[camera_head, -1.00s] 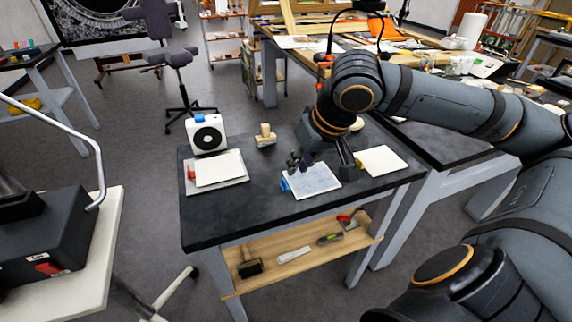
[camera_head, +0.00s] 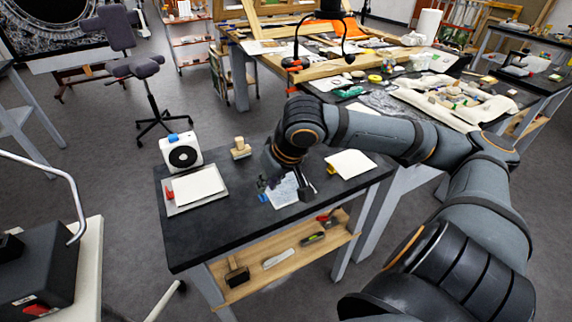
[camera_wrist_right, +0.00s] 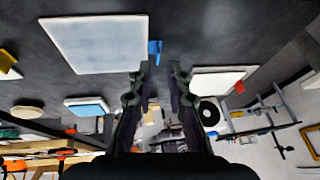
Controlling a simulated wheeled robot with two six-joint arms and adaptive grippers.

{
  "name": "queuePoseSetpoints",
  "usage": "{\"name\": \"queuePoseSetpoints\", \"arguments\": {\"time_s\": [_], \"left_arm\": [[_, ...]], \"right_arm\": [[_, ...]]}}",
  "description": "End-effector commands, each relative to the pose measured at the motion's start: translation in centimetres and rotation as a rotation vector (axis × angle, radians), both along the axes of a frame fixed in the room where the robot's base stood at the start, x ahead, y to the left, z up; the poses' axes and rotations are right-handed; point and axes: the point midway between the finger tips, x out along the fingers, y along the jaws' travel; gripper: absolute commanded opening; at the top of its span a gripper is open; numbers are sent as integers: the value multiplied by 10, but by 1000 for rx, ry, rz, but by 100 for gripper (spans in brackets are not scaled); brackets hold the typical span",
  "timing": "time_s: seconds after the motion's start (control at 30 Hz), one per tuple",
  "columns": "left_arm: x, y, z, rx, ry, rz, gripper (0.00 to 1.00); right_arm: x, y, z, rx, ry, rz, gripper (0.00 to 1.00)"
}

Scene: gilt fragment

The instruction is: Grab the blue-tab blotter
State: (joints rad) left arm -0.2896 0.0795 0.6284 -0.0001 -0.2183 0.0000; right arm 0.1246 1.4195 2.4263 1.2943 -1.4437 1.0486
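The blue-tab blotter (camera_head: 283,195) is a pale, flat, bluish-white sheet or pad on the dark table, with its blue tab (camera_head: 263,198) at the left edge. My right gripper (camera_head: 284,186) points down over it, partly hiding it. In the right wrist view, the blotter (camera_wrist_right: 95,46) lies ahead at upper left. Its blue tab (camera_wrist_right: 155,48) shows just beyond the gap between my right fingertips (camera_wrist_right: 160,70). The fingers are apart with nothing between them, so the gripper is open. Whether a finger touches the blotter cannot be told. My left gripper is not in view.
A white pad with a red tab (camera_head: 197,187) lies to the left; another pale pad (camera_head: 350,164) lies to the right. A white box with a black disc (camera_head: 181,151) and a wooden block (camera_head: 240,149) stand behind. Tools lie on the lower shelf (camera_head: 285,262).

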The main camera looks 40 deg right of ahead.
Motion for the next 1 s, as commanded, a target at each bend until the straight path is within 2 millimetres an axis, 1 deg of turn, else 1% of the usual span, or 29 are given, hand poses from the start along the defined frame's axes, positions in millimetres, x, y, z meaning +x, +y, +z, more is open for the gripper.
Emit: {"name": "queuePoseSetpoints", "arguments": {"time_s": [0.23, 0.4, 0.5, 0.63, 0.87, 1.0], "left_arm": [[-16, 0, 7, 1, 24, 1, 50], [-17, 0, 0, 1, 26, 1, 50], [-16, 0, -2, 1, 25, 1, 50], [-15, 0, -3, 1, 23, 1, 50], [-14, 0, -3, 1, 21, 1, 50], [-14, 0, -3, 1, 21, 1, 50]], "right_arm": [[6, 2, -13, 12, 2, 0, 17], [15, 1, -33, 10, 0, 1, 17], [19, 0, -42, 7, 0, 0, 17], [21, 0, -47, 2, 1, 0, 17], [21, 0, -47, -1, 1, 1, 17], [21, 0, -47, 0, 1, 1, 0]]}}
